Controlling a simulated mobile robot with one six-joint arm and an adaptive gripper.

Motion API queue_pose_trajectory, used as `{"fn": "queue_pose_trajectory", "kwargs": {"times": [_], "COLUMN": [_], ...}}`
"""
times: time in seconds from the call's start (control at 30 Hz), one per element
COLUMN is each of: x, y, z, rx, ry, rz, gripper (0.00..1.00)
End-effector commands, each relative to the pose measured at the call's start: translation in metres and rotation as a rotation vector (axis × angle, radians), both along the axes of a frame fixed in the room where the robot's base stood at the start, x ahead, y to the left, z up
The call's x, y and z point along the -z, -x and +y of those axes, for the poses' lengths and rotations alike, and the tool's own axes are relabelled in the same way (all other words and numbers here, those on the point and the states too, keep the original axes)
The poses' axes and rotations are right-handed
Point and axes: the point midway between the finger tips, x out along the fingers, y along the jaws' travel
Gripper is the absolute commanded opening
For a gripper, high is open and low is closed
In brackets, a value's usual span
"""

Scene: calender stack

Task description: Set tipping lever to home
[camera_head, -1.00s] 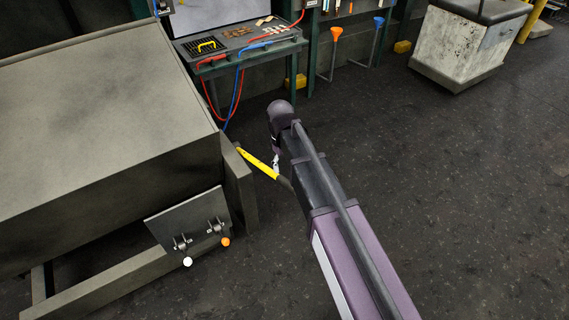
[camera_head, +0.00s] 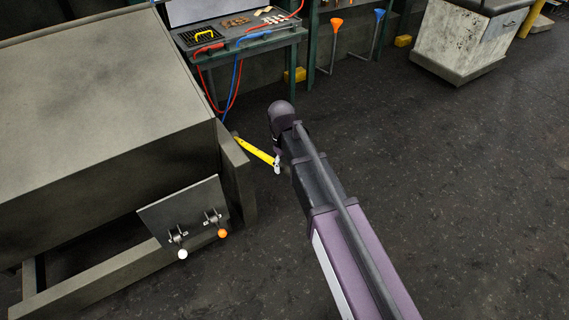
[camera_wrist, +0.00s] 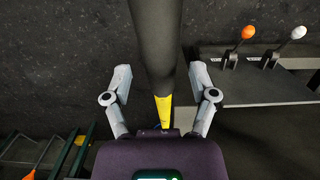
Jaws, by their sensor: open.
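The tipping lever is a yellow bar (camera_head: 254,150) sticking out from the side of the large grey machine, slanting down to the right. Its far end is hidden by my arm in the head view. In the wrist view its thick dark grip (camera_wrist: 155,45) runs between my fingers, with the yellow part (camera_wrist: 163,112) showing below it. My gripper (camera_wrist: 160,75) is open, one finger on each side of the lever, with gaps visible on both sides. In the head view my gripper (camera_head: 277,163) is partly seen at the bar's lower right end.
The grey machine (camera_head: 95,90) fills the left. A plate (camera_head: 185,213) on it carries small levers with a white knob (camera_head: 183,254) and an orange knob (camera_head: 222,233). A workbench (camera_head: 245,42) with hoses stands behind. The dark floor (camera_head: 450,190) on the right is clear.

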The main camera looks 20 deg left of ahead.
Motion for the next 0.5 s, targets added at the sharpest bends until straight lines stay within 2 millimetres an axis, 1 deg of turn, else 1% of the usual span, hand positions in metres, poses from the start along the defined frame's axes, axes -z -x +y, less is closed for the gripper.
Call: {"fn": "queue_pose_trajectory", "kwargs": {"times": [0.03, 0.2, 0.5], "x": [0.008, 0.019, 0.025], "y": [0.001, 0.001, 0.002], "z": [-0.001, -0.002, -0.003], "rx": [0.000, 0.000, 0.001], "ry": [0.000, 0.000, 0.000], "rz": [0.000, 0.000, 0.000], "gripper": [0.74, 0.74, 0.74]}}
